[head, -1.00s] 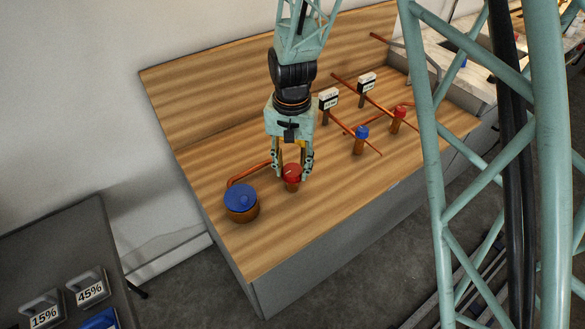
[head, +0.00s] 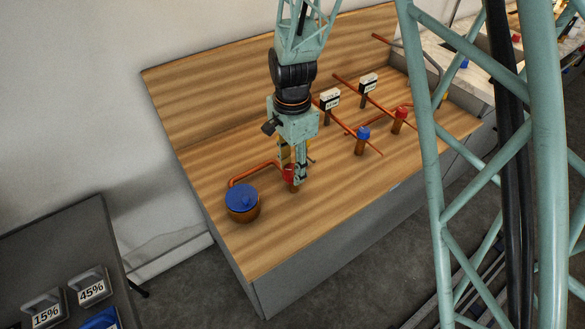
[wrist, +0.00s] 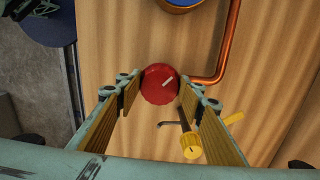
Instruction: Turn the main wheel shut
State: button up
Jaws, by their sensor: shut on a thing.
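The red wheel (head: 290,175) stands on a short post on the wooden bench, partly hidden by my gripper in the head view. In the wrist view the red wheel (wrist: 158,86) shows from above, with a short white mark pointing to the upper right. My gripper (head: 292,181) points down over it, its two fingers closed on opposite sides of the rim. The fingers also show in the wrist view (wrist: 160,92), left and right of the wheel.
A copper pot with a blue lid (head: 241,198) stands to the left, with a copper pipe (head: 253,170) beside it. To the right are a blue-topped valve (head: 362,139), a smaller red-topped valve (head: 401,119) and two white meters (head: 330,99) (head: 368,83). The front bench strip is clear.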

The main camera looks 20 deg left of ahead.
aim_at(292, 169)
jog(key=m, duration=0.5)
jog(key=shift+w+a, duration=0.1)
jog(key=shift+w+m, duration=0.1)
jog(key=shift+m, duration=2.3)
jog(key=o, duration=0.8)
jog(key=shift+o, duration=0.2)
jog(key=shift+r, duration=0.2)
notch_tip(292, 169, up, 12)
jog(key=shift+f, duration=0.15)
